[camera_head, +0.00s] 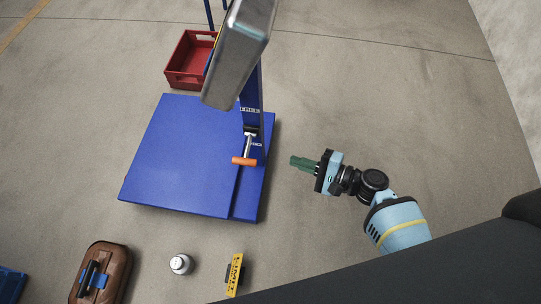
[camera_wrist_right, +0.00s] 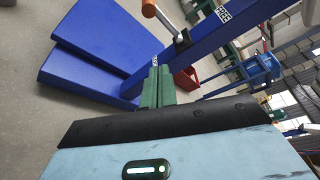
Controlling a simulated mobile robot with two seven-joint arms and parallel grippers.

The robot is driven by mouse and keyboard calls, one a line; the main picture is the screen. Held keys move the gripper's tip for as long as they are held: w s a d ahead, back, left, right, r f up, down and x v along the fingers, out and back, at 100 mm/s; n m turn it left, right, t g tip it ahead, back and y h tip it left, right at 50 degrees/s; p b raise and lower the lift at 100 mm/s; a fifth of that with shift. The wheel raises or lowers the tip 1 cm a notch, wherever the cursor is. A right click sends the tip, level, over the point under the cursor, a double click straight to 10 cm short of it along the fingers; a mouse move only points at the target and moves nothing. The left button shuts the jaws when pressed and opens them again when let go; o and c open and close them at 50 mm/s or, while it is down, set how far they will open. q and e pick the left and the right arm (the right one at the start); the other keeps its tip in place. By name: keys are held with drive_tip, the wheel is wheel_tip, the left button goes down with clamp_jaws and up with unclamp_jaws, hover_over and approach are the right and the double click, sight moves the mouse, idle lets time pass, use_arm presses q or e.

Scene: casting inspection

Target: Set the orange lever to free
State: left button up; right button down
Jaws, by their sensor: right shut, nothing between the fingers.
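The orange lever (camera_head: 244,161) is a metal rod with an orange grip on the blue column (camera_head: 251,95) of a blue platform stand (camera_head: 180,150). Its grip hangs low, over the platform's right part, in the head view. In the right wrist view the orange grip (camera_wrist_right: 149,8) shows at the top, with its rod running to the column. Small labels sit on the column near the pivot; one seems to read FREE, the other is too small to read. My right gripper (camera_head: 293,162), with green fingers, is shut and empty, to the right of the lever and apart from it. My left gripper is not seen.
A red crate (camera_head: 190,61) stands behind the platform. A grey metal box (camera_head: 238,55) tops the column. The floor right of the platform is clear.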

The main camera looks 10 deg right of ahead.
drive_tip(key=b, duration=0.2)
approach(247, 149)
drive_tip(key=shift+w+a+f, duration=0.65)
drive_tip(key=shift+a+f, duration=0.05)
drive_tip(key=shift+a, duration=0.2)
drive_tip(key=shift+w+a+f, duration=0.6)
drive_tip(key=shift+a+f, duration=0.15)
drive_tip(key=shift+a, duration=0.2)
drive_tip(key=shift+p, duration=0.3)
drive_tip(key=shift+r+m+p, duration=0.3)
drive_tip(key=shift+p, duration=0.2)
drive_tip(key=shift+r+p, duration=0.15)
drive_tip(key=shift+p, duration=0.15)
